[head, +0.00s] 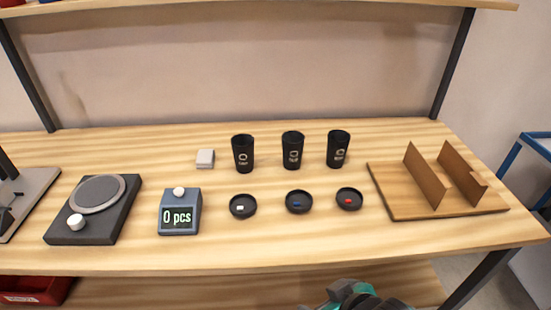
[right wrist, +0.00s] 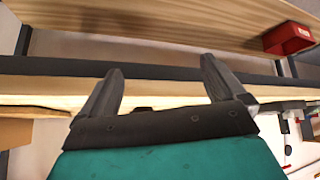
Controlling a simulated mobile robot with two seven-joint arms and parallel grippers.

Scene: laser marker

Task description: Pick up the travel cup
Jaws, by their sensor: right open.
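Three black travel cups stand upright in a row on the wooden table: a left cup (head: 243,154), a middle cup (head: 292,150) and a right cup (head: 338,149). Each has a pale logo. In front of them lie three round black lids, with a white mark (head: 242,206), a blue mark (head: 299,201) and a red mark (head: 349,199). Part of my right arm shows at the bottom of the head view, below the table's front edge. In the right wrist view my right gripper (right wrist: 163,85) is open and empty, with no cup between its fingers. My left gripper is not in view.
A wooden holder with two upright panels (head: 400,206) stands at the right end. A red bin (right wrist: 288,39) shows in the right wrist view.

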